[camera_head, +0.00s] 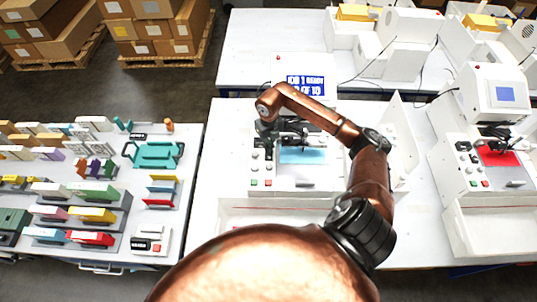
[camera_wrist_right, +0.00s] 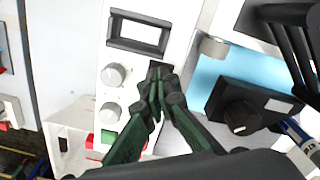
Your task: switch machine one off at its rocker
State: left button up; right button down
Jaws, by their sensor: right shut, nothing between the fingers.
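The middle machine (camera_head: 298,182), with a lit screen (camera_head: 305,85) reading "JOB 1 READY", holds a light blue sheet (camera_head: 303,156). Its white control panel (camera_head: 259,172) has green and red buttons at the front. In the right wrist view the panel (camera_wrist_right: 178,30) carries a black-framed window (camera_wrist_right: 138,32) and two pale knobs (camera_wrist_right: 112,75). My right gripper (camera_wrist_right: 162,76) is shut and empty, its tips over the panel, right of the upper knob. Something dark shows at the tips; I cannot tell whether it is the rocker or whether they touch it. My left gripper is not in view.
A second machine (camera_head: 485,165) with a red sheet stands at the right. A white panel (camera_head: 402,135) stands upright between the machines. A table of coloured parts (camera_head: 100,235) is at the left. A black carriage with a knob (camera_wrist_right: 240,108) is close to my right gripper.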

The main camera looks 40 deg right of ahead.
jog(key=shift+f, duration=0.25)
jog(key=shift+r+p, duration=1.8)
jog(key=shift+r, duration=1.8)
jog(key=shift+s, duration=0.1)
